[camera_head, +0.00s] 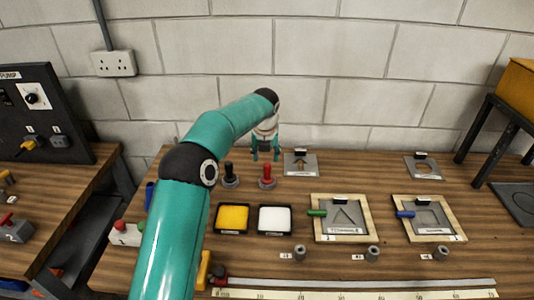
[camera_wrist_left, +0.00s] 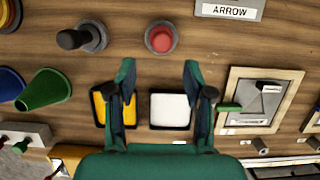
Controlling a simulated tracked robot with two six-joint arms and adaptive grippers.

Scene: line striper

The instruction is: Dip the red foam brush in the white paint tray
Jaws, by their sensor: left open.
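The red foam brush (camera_head: 267,175) stands upright in a round grey holder at the back of the bench. In the left wrist view its red top (camera_wrist_left: 160,38) shows from above, ahead of the fingertips. The white paint tray (camera_head: 275,219) lies nearer the front, right of the yellow paint tray (camera_head: 232,218). In the left wrist view the white tray (camera_wrist_left: 170,110) shows between the fingers. My left gripper (camera_head: 265,157) is open and empty, raised above the bench behind the red brush in the head view. My right gripper is not in view.
A black brush (camera_head: 230,174) stands left of the red one. Stencil frames (camera_head: 343,217) and (camera_head: 428,218) lie to the right with green and blue handles. An arrow plate (camera_head: 300,164) is at the back. A ruler strip (camera_head: 360,283) runs along the front.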

